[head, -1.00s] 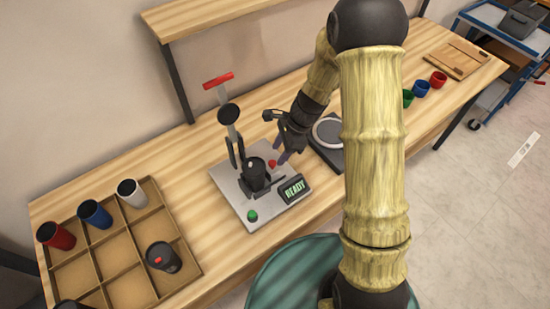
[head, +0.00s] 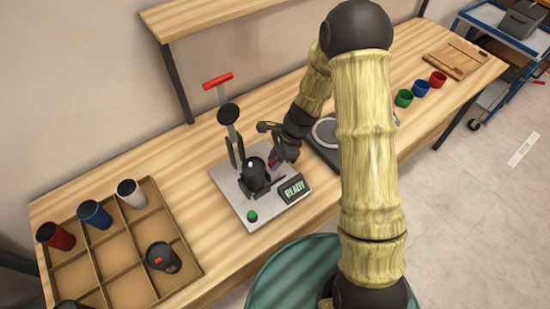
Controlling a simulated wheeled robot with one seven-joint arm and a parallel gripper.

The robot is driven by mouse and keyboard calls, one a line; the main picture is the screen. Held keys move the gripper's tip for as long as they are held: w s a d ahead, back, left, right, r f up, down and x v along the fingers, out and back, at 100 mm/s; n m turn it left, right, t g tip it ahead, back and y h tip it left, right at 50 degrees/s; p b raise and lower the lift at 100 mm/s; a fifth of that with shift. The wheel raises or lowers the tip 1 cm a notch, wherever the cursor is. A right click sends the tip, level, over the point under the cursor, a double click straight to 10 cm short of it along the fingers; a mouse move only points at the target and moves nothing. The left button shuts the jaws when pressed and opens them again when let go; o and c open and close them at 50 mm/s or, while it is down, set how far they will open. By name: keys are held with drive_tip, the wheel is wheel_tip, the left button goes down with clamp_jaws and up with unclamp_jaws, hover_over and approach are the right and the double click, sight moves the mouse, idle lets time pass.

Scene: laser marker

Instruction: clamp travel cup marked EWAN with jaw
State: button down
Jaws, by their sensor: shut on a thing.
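A dark travel cup (head: 254,175) stands upright in the black jaw of the grey marking machine (head: 232,192). No name can be read on it at this size. The machine's display (head: 293,189) reads READY. My gripper (head: 275,161) is at the right side of the jaw, beside the cup, with its fingers closed where the jaw's red knob sits. The fingers hide most of the knob.
A divided wooden tray (head: 195,266) on the left holds red, blue, white and black cups. A toggle lever with a red handle (head: 217,80) rises behind the cup. A green button (head: 252,216) is at the machine's front. A round plate device (head: 322,150) stands to the right.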

drive_tip(key=shift+s+a, duration=0.3)
drive_tip(key=shift+a, duration=0.25)
drive_tip(key=c, duration=1.2)
unclamp_jaws()
drive_tip(key=shift+d+r, duration=0.1)
drive_tip(key=v, duration=1.7)
drive_tip(key=shift+r, duration=0.1)
drive_tip(key=s+d+n+t+h, duration=0.1)
drive_tip(key=s+d+n+h, duration=0.1)
drive_tip(key=s+d+n, duration=0.2)
drive_tip(key=s+d+r+n+t+h, duration=0.1)
drive_tip(key=s+d+n, duration=0.3)
drive_tip(key=s+n, duration=0.5)
drive_tip(key=n+t+h, duration=0.1)
drive_tip(key=n, duration=0.1)
drive_tip(key=shift+d+n+t, duration=0.15)
drive_tip(key=shift+n+t, duration=0.15)
drive_tip(key=shift+n, duration=0.1)
